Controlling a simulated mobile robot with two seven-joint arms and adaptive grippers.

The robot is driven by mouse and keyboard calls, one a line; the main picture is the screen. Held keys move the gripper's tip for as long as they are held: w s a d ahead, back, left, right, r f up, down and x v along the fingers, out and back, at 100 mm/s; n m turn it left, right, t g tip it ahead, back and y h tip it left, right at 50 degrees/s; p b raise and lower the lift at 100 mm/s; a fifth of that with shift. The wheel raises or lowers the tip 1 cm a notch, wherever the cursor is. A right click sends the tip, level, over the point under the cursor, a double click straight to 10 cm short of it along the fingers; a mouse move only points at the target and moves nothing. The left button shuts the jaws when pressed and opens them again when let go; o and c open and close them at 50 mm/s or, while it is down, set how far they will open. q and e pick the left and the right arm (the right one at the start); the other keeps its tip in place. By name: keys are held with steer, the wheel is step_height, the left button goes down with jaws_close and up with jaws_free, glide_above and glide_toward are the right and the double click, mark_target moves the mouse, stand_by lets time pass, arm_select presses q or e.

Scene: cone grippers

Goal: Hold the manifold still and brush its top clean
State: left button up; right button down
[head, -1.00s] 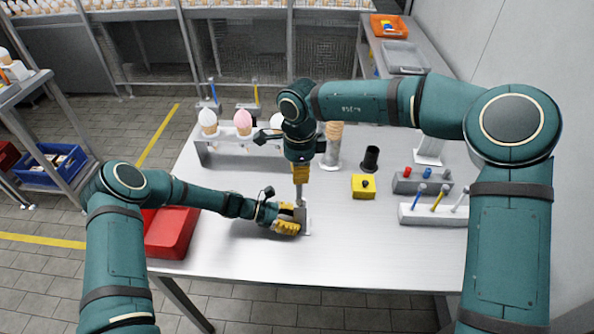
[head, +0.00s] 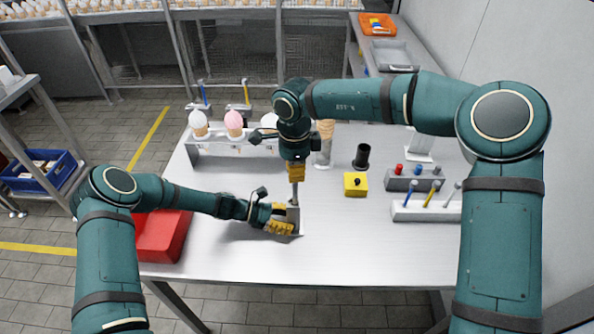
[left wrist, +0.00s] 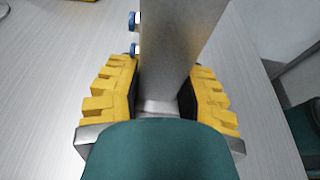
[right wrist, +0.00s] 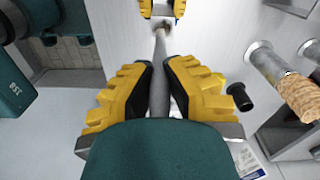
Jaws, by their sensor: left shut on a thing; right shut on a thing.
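The manifold (head: 297,222) is a grey metal block standing on the table near its middle. My left gripper (head: 281,218) is shut on it from the left, low down. In the left wrist view the manifold (left wrist: 178,45) stands between the yellow fingers, with small blue-capped fittings on its left side. My right gripper (head: 295,179) is above the manifold, shut on the grey handle of the brush (head: 294,194), which points down. In the right wrist view the brush (right wrist: 160,80) runs between the fingers to the manifold. Whether its tip touches the top is unclear.
A red bin (head: 164,236) stands at the table's left edge. A rack with cones (head: 232,146) is behind. To the right are a yellow block (head: 355,184), a black cup (head: 362,156) and a white holder with tools (head: 425,212). The front right of the table is clear.

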steer(key=shift+w+a, duration=0.5)
steer(key=shift+a, duration=0.3)
steer(key=shift+w+d, duration=0.1)
steer(key=shift+w+d, duration=0.2)
steer(key=shift+d, duration=0.4)
steer(key=shift+a, duration=0.15)
steer(key=shift+a, duration=0.9)
steer(key=shift+d, duration=0.1)
steer(key=shift+d+r, duration=0.1)
steer(key=shift+d, duration=0.9)
